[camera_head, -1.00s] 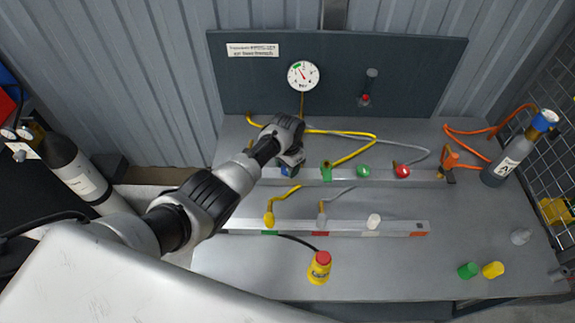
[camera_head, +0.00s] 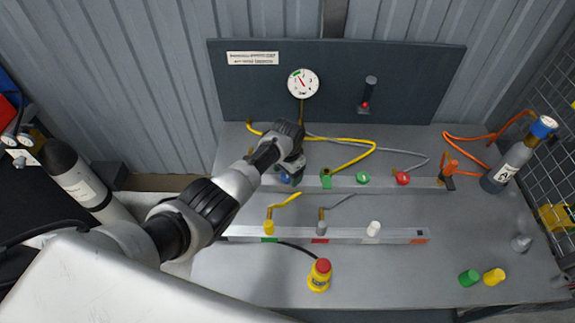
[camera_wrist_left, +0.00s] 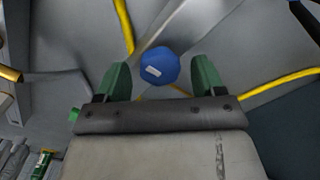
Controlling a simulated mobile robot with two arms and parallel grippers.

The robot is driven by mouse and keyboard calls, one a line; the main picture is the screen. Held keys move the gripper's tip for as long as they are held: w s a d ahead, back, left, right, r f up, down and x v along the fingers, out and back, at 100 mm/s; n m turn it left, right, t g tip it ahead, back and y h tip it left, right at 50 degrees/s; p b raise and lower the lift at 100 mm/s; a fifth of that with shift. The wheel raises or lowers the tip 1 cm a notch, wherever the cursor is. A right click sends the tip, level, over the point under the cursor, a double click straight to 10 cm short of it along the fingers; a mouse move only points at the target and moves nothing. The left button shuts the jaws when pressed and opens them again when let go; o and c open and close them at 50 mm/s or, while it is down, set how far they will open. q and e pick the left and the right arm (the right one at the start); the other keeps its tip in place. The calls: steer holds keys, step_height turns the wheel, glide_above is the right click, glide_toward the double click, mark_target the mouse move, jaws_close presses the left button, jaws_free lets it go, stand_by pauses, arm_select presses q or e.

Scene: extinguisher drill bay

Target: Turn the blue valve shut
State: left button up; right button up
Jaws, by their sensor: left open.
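The blue valve (camera_wrist_left: 160,66) is a round blue knob with a small white mark on top, seen from above in the left wrist view. My left gripper (camera_wrist_left: 162,78) is open, with one green finger on each side of the knob and a visible gap on both sides. In the head view my left gripper (camera_head: 291,172) is over the left end of the rear valve rail (camera_head: 338,182). It hides most of the blue valve there. I cannot tell how deep the fingers reach around the knob. My right gripper is not in view.
Green (camera_head: 362,177) and red (camera_head: 402,178) valves stand to the right on the rear rail. Yellow and grey hoses run behind. A front rail (camera_head: 340,236) carries several knobs. A pressure gauge (camera_head: 303,83) hangs on the back panel.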

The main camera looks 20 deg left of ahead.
arm_select(q)
step_height(320, 180, up, 10)
steer(key=shift+r, duration=0.25)
stand_by(0.6)
